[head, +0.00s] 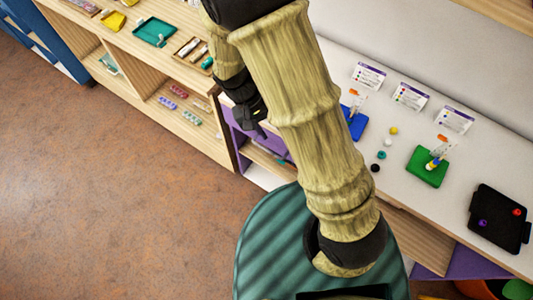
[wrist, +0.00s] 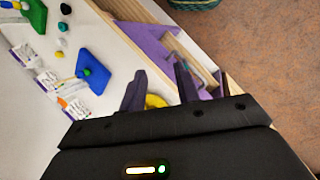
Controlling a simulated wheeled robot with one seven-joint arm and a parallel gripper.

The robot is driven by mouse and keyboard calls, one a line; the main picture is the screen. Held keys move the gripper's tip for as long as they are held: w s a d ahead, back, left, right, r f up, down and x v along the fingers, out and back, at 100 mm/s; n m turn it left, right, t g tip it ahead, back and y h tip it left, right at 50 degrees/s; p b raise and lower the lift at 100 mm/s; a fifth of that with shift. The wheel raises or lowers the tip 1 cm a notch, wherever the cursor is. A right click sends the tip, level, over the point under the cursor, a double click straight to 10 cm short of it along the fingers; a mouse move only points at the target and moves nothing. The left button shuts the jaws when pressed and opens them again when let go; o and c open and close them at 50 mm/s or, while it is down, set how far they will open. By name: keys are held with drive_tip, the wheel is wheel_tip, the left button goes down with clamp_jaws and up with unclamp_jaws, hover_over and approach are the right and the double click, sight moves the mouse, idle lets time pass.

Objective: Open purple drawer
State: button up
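The purple drawer front (head: 233,133) shows below the table's edge in the head view, partly behind my arm. In the wrist view a purple panel (wrist: 148,43) runs beside light wood strips (wrist: 192,50). How far the drawer stands out, I cannot tell. My gripper (head: 258,122) is right by the purple front, pointing down.
The white tabletop (head: 400,190) holds a blue board (head: 353,121), a green board (head: 427,166), a black tray (head: 499,218), cards and loose beads. A wooden shelf (head: 130,70) with trays stands left. Brown floor is clear at left.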

sight(266, 149)
drive_tip(key=s+a+f+n+t+h+b, duration=0.2)
drive_tip(key=a+f+t+h+b, duration=0.2)
drive_tip(key=a+f, duration=0.3)
drive_tip(key=s+a+f+n+t+h+b, duration=0.2)
drive_tip(key=a+f+t+h+b, duration=0.2)
drive_tip(key=a+f, duration=0.4)
wheel_tip(266, 149, down, 4)
drive_tip(key=shift+a+r+t+h, duration=0.15)
drive_tip(key=shift+t+h, duration=0.45)
drive_tip(key=shift+t, duration=0.4)
drive_tip(key=p+x, duration=0.2)
drive_tip(key=x, duration=1.5)
drive_tip(key=shift+w+f+p, duration=0.1)
drive_tip(key=shift+f+p, duration=0.15)
drive_tip(key=shift+p, duration=0.1)
clamp_jaws()
